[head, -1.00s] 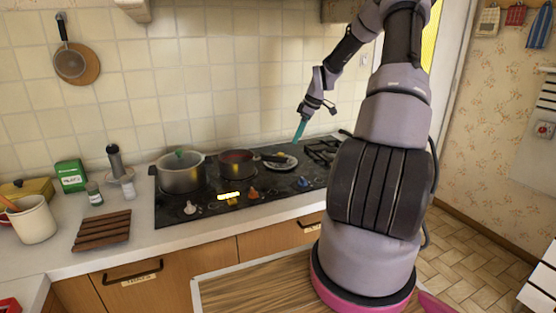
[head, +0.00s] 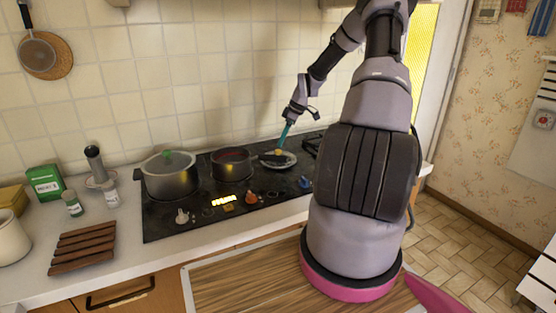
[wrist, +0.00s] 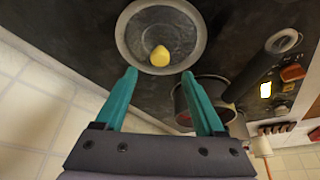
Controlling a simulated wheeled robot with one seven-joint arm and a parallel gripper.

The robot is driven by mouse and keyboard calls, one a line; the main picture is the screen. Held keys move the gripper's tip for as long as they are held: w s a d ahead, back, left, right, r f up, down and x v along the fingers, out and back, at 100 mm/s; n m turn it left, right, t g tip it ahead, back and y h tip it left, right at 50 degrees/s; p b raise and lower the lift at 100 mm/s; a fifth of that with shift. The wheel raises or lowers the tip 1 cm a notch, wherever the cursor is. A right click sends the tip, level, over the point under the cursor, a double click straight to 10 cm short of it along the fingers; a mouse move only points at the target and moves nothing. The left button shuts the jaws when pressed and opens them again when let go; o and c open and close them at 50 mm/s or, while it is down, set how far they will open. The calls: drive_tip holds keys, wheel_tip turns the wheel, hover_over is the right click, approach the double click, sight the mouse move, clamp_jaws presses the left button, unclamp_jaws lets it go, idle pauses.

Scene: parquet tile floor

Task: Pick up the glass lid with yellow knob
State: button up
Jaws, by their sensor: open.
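The glass lid (head: 288,160) with a yellow knob lies flat on the black stovetop, right of the pots. In the wrist view the lid (wrist: 133,57) shows as a round disc with a pale rim, and its yellow knob (wrist: 160,56) stands at its middle. My gripper (head: 284,138) has teal fingers and is just above the lid in the head view. In the wrist view my gripper (wrist: 159,75) is open and empty, with the knob just beyond and between its fingertips. I cannot tell the exact gap to the knob.
A larger pot with a green-knobbed lid (head: 170,178) is farther left. The tiled wall (head: 200,60) is behind. Stove knobs (head: 251,197) line the front.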

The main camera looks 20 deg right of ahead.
sight(279, 150)
drive_tip(key=x, duration=0.5)
drive_tip(key=shift+d+f, duration=0.25)
clamp_jaws()
idle(1.1)
